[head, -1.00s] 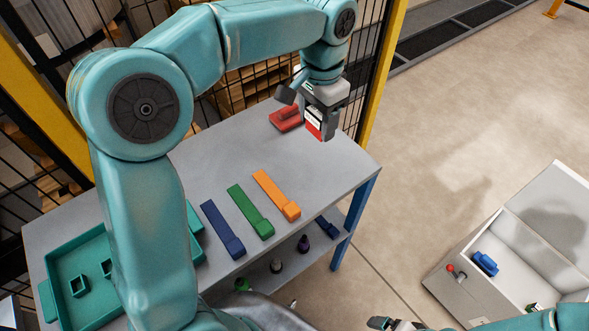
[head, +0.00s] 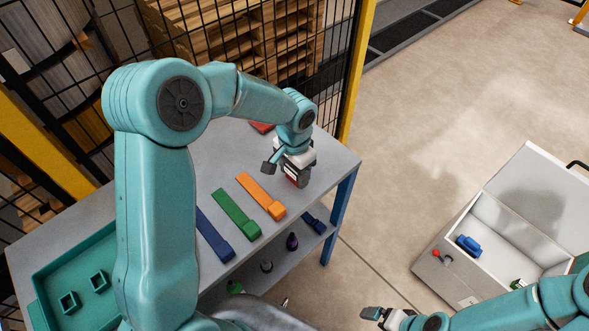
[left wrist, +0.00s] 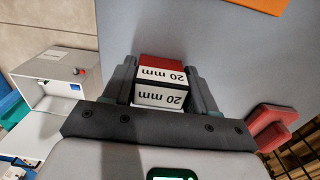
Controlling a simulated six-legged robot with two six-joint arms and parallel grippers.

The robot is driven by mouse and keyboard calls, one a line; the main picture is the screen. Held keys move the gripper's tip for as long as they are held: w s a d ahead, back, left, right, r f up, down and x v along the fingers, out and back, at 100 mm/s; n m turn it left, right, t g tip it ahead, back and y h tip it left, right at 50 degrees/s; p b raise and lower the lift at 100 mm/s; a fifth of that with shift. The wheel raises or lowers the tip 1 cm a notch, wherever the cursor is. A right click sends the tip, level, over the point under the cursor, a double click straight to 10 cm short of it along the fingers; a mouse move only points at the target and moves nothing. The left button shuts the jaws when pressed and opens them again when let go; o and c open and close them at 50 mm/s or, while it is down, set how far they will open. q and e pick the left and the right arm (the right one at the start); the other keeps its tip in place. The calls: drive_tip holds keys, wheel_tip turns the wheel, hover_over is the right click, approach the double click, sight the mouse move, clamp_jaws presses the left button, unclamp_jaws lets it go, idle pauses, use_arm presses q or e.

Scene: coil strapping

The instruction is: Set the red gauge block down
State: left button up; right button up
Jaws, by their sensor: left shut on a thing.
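The red gauge block (left wrist: 162,63) sits between the fingers of my left gripper (left wrist: 162,80), with white "20 mm" labels facing the wrist camera. My left gripper is shut on it. In the head view the left gripper (head: 290,178) points down over the right end of the grey table (head: 335,160). The block is mostly hidden there by the fingers. It is low over the tabletop; I cannot tell whether it touches. My right gripper (head: 384,316) is at the bottom of the head view, away from the table; its opening is unclear.
Orange (head: 260,195), green (head: 236,214) and blue (head: 213,234) pieces lie left of the gripper. A red piece (head: 261,127) lies behind the arm; it also shows in the wrist view (left wrist: 270,128). A teal tray (head: 50,272) is at left. An open grey case (head: 440,275) stands right.

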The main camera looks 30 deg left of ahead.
use_arm(q)
drive_tip(key=shift+s, duration=0.1)
drive_tip(key=shift+d+f, duration=0.1)
drive_tip(key=o, duration=1.1)
drive_tip(key=r, duration=0.5)
drive_tip(key=r+b, duration=0.1)
drive_tip(key=r, duration=0.5)
drive_tip(key=shift+w+r, duration=0.2)
drive_tip(key=shift+r, duration=0.1)
drive_tip(key=shift+s+r, duration=0.1)
drive_tip(key=shift+r, duration=0.3)
drive_tip(key=shift+f, duration=0.1)
